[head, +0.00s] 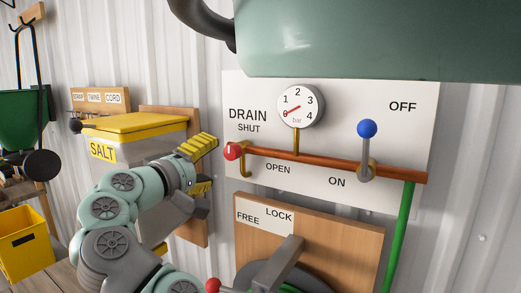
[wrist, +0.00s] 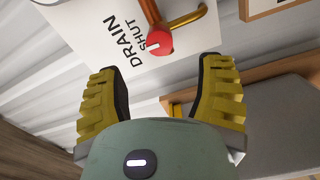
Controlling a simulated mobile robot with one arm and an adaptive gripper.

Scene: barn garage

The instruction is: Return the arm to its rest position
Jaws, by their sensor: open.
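My gripper (head: 207,167) is open and empty in the head view. It is just left of the red drain knob (head: 233,151), which sits at the left end of a copper pipe (head: 330,165). In the wrist view my gripper's yellow fingers (wrist: 161,100) are spread wide, with the red knob (wrist: 159,43) beyond the fingertips and nothing between them. My arm reaches up from the bottom left of the head view.
A salt bin (head: 125,148) with a yellow lid stands behind my arm. A gauge (head: 300,106) and a blue-knobbed lever (head: 367,150) are on the panel to the right. A green tank (head: 380,40) overhangs the panel. A wooden board marked FREE and LOCK (head: 345,235) is below.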

